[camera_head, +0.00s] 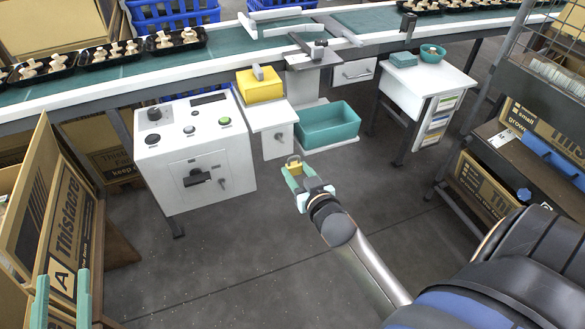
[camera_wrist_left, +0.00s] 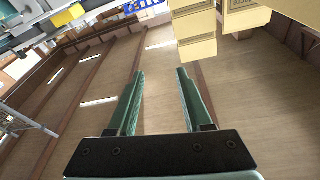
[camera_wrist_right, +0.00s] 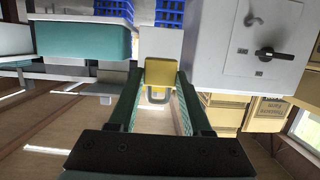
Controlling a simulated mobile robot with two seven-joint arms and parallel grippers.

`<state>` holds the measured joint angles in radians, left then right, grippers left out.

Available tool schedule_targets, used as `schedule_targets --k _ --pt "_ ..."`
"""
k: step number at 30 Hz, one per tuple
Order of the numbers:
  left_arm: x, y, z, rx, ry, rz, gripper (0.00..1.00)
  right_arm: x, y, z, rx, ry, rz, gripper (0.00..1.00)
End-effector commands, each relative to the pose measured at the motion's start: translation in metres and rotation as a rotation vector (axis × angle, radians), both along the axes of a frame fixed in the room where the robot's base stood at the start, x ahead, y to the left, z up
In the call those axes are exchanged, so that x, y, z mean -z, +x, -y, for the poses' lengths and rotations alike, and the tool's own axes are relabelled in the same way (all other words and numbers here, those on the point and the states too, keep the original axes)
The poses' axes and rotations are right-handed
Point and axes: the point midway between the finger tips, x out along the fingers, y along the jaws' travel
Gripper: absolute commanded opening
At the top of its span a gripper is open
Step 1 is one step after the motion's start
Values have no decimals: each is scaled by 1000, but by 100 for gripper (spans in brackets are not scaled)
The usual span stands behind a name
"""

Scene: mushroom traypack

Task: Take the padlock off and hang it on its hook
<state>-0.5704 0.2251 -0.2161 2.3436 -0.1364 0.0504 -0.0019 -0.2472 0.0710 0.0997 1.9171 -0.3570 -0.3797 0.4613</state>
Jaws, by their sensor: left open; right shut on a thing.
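My right gripper (camera_head: 297,171) is shut on the yellow padlock (camera_head: 295,168), held in the air in front of the machines. The padlock's grey shackle points up in the head view. In the right wrist view the padlock (camera_wrist_right: 160,72) sits between the fingertips. A white control cabinet (camera_head: 180,150) stands to the left of the padlock. It has a dark rotary handle (camera_head: 197,177) and a small grey hook (camera_head: 222,183) on its front; the hook also shows in the right wrist view (camera_wrist_right: 253,20). The padlock is apart from the hook. My left gripper (camera_head: 62,275) is open and empty at lower left.
A teal bin (camera_head: 329,123) and a white stand with a yellow box (camera_head: 260,85) are behind the padlock. A conveyor (camera_head: 230,42) with mushroom trays runs across the back. Cardboard boxes (camera_head: 70,190) stand at left. The floor in front of the cabinet is clear.

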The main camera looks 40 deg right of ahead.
Motion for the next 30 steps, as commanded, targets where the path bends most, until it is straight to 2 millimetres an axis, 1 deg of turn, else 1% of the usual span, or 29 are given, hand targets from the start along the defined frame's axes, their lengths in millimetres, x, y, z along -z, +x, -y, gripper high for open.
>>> schedule_targets --k 21,30 --pt "-38 -9 3 23 -2 161 50 0 15 3 -1 0 2 0" --pt "-50 -15 5 33 0 226 50 1 21 5 -1 0 3 0"
